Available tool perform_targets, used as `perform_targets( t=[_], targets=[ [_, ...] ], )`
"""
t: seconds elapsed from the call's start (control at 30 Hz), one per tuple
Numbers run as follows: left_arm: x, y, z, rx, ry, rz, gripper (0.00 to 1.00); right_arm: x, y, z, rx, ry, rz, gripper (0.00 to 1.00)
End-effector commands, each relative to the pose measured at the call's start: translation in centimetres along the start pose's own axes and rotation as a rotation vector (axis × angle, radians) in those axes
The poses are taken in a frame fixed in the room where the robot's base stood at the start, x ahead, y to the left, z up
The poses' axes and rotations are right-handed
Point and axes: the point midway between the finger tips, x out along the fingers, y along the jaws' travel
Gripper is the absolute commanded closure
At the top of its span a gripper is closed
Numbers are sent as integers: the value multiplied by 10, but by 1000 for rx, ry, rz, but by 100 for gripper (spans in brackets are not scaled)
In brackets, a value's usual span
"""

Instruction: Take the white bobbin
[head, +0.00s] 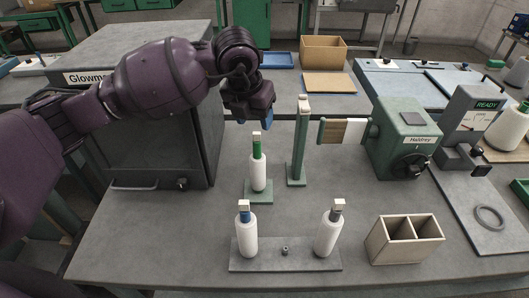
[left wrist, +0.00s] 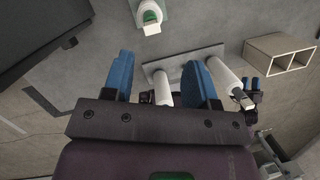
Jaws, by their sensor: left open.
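Three white bobbins stand upright in the head view. One with a green top (head: 259,177) is on a small green base; one with a blue top (head: 246,240) and one with a grey top (head: 327,235) stand on a grey plate (head: 286,262). My left gripper (head: 254,119) is open and empty, held above and behind the green-topped bobbin. The left wrist view shows its blue fingers (left wrist: 165,85) apart, with the plate (left wrist: 203,55) and two white bobbins beyond, partly hidden. My right gripper (left wrist: 250,84) seems to show small there; its jaws are unclear.
A green post (head: 300,145) stands near the winder (head: 405,135), whose spool points left. A two-compartment wooden box (head: 404,250) is at front right. A dark cabinet (head: 155,140) stands at left, close under my left arm. Bare table lies left of the plate.

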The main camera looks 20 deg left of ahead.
Motion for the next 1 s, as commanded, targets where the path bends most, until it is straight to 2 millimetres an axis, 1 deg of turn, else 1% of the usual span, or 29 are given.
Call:
perform_targets(
  t=[0.07,0.17,0.27,0.4,0.5,0.6,0.77,0.87,1.0],
  targets=[
    [-4,7,3,-9,-6,40,47,2,0,-5,-1,10,-1,57],
    [-2,10,4,-14,-6,58,47,0,0,-3,0,6,0,57],
    [7,11,4,-15,-5,57,47,-5,0,5,3,-10,3,57],
    [27,12,3,-13,-3,57,47,-9,1,15,5,-29,5,57],
    [41,12,3,-15,-3,55,47,-9,1,16,5,-32,5,57],
    [50,12,3,-13,-5,54,47,-8,1,15,4,-29,4,57],
    [57,12,1,-12,-4,55,47,-5,1,9,3,-19,3,57],
    [67,12,-3,-12,-4,54,47,-4,1,4,2,-11,2,57],
    [86,11,-8,-13,-4,53,47,-4,1,-1,2,-3,2,57]
  ],
)
